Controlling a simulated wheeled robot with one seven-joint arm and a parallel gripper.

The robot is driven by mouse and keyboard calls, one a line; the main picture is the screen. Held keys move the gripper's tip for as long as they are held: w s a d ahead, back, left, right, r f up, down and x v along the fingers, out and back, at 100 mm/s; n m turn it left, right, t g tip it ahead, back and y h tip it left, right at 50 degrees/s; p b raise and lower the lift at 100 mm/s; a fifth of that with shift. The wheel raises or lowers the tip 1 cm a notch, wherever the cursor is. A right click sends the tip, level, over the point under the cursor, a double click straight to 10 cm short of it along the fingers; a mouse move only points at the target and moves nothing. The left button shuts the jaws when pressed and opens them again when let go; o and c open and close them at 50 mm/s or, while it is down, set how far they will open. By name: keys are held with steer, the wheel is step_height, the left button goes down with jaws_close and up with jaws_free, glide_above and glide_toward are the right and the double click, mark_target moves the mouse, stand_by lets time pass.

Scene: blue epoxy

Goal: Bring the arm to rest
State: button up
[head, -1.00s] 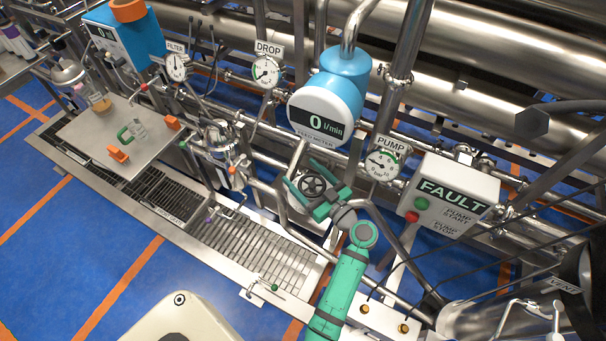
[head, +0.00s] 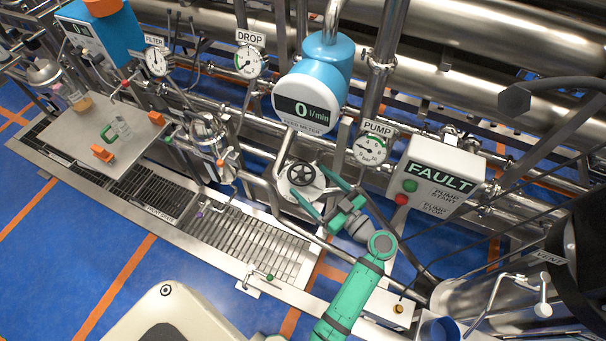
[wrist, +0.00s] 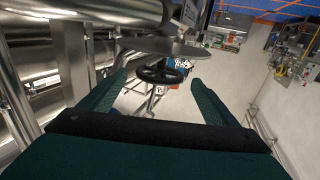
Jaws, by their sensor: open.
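My gripper (head: 308,182) is at the end of my green arm, right of centre in the head view. Its two green fingers are spread apart with nothing between them. The fingertips point at a black handwheel (head: 302,174) below the blue feed meter and appear close to it. Contact cannot be told. In the wrist view, my gripper's fingers (wrist: 160,80) stand wide at both sides, and the handwheel (wrist: 150,71) shows ahead between them.
The feed meter (head: 306,103) and PUMP gauge (head: 370,150) are behind my gripper. The white FAULT box (head: 436,176), with green and red buttons, stands to the right. Pipes run close around my arm. A grated drain (head: 250,240) lies left, with open blue floor (head: 200,293) in front.

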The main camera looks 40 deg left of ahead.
steer(key=shift+s+d, duration=0.1)
steer(key=shift+d, duration=0.5)
